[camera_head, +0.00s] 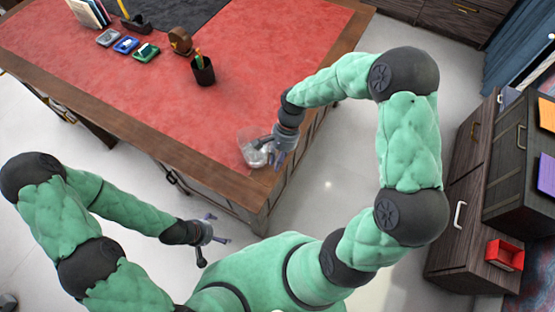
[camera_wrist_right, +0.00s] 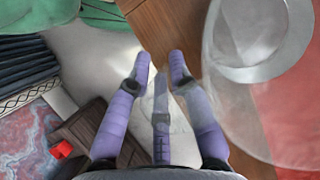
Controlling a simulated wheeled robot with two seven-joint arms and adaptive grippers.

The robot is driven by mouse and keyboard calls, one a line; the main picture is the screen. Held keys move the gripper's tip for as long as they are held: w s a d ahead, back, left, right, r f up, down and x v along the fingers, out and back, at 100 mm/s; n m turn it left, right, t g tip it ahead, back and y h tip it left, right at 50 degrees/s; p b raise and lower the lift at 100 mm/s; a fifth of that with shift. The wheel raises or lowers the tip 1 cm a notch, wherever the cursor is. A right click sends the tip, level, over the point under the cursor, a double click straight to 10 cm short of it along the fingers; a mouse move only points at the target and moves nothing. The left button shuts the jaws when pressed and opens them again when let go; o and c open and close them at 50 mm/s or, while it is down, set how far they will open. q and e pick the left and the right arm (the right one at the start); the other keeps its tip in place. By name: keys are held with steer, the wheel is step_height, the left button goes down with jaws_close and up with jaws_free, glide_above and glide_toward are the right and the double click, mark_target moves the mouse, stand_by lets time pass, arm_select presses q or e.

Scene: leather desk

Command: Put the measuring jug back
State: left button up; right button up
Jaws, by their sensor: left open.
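The clear measuring jug (camera_head: 254,150) is at the near corner of the red-topped desk, beside my right gripper (camera_head: 281,153). In the right wrist view the see-through jug (camera_wrist_right: 262,110) fills the right side, beside the right-hand finger. My right gripper (camera_wrist_right: 159,72) has purple fingers with their tips apart. I cannot tell whether a part of the jug, such as a handle, is between them. My left gripper (camera_head: 212,236) is open and empty, low over the floor in front of the desk.
On the desk (camera_head: 120,95) stand a dark pen cup (camera_head: 202,70), a brown round-topped object (camera_head: 180,40) and several small trays (camera_head: 126,45). Dark cabinets (camera_head: 470,200) with a red box (camera_head: 504,255) stand at the right. The middle of the desk is clear.

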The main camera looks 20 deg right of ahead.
steer(key=shift+o, duration=0.5)
steer(key=shift+r, duration=0.2)
steer(key=p+v, duration=0.3)
steer(key=v, duration=0.9)
steer(key=shift+p, duration=0.35)
steer(key=shift+s, duration=0.15)
